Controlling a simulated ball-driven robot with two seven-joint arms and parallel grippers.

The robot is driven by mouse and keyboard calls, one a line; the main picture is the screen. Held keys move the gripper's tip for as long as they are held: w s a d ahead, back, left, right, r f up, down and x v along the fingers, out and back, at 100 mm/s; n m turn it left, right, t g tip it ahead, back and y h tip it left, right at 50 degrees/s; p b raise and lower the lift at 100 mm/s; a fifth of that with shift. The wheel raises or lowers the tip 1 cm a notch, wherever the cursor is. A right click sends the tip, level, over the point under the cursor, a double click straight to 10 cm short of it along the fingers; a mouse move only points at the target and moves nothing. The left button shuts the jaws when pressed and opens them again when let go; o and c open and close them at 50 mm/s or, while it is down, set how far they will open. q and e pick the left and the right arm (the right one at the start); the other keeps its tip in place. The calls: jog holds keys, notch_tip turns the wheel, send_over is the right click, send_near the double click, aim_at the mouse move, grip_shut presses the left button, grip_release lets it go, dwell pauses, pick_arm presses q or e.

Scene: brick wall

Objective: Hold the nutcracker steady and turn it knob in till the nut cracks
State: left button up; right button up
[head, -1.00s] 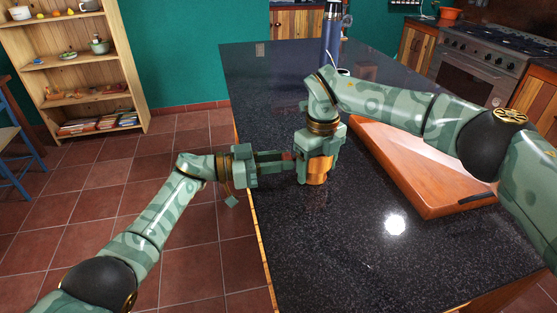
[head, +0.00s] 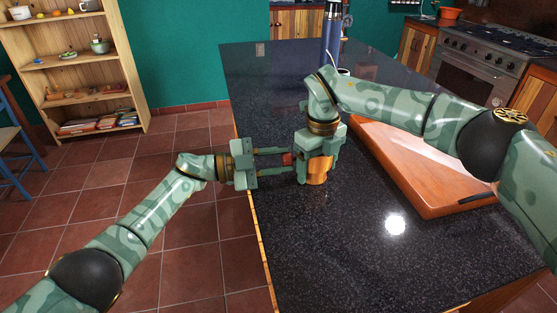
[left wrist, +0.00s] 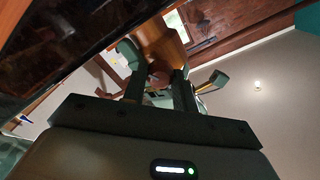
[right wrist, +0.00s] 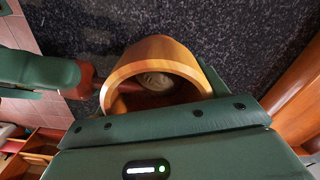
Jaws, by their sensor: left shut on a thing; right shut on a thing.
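The nutcracker (head: 318,181) is a hollow orange-brown wooden body standing on the dark counter. In the right wrist view its rounded rim (right wrist: 150,53) surrounds a pale nut (right wrist: 155,80). My right gripper (head: 319,160) is shut on the nutcracker's body from above and hides much of it. A red-brown knob (head: 287,159) sticks out of its left side, level with the counter. My left gripper (head: 290,160) is shut on the knob from the left. In the left wrist view the knob (left wrist: 157,75) sits between the fingers. I cannot tell whether the nut is cracked.
A wooden board (head: 425,176) lies on the counter (head: 345,245) to the right, under my right arm. A blue bottle (head: 331,35) stands behind. The counter's left edge runs beneath my left gripper. The front of the counter is clear.

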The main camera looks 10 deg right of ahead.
pick_arm(q)
jog(key=shift+a+f+m, duration=0.1)
jog(key=shift+m, duration=0.5)
jog(key=o, duration=1)
jog(key=a, duration=1.2)
jog(key=shift+s, duration=0.4)
